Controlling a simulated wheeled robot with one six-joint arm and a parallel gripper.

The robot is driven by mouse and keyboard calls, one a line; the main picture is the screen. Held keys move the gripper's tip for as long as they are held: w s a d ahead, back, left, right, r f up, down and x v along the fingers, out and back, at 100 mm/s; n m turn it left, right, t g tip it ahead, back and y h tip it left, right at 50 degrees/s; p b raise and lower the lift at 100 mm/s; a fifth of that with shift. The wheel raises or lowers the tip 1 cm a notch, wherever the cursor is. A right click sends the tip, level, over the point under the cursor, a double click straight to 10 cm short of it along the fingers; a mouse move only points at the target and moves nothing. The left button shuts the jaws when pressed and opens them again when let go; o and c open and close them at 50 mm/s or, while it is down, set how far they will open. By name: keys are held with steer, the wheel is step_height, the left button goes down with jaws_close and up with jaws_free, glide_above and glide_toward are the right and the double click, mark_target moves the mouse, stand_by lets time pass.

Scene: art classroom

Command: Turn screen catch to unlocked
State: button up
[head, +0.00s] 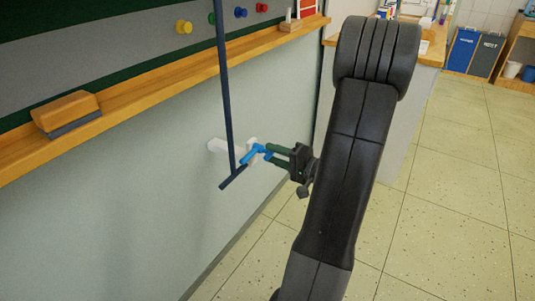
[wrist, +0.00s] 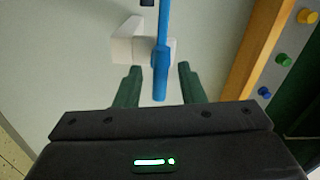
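The screen catch is a bright blue lever (head: 252,156) on a white mount (head: 217,145) on the pale wall panel below the board ledge. In the wrist view the blue lever (wrist: 161,50) runs upright in the picture, with the white mount (wrist: 124,46) behind it and to its left. My gripper (head: 269,154) is at the lever's near end. In the wrist view my gripper (wrist: 160,68) has its green fingers on either side of the lever, with a visible gap on each side. It is open and does not grip the lever.
A dark blue rod (head: 226,95) with a crossbar (head: 233,177) hangs just left of the catch. The wooden ledge (head: 150,92) above holds an eraser (head: 66,108). A wooden-topped counter (head: 425,45) stands at right; tiled floor (head: 450,170) is clear.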

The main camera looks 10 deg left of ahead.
steer(key=shift+x, duration=1.45)
jaws_close()
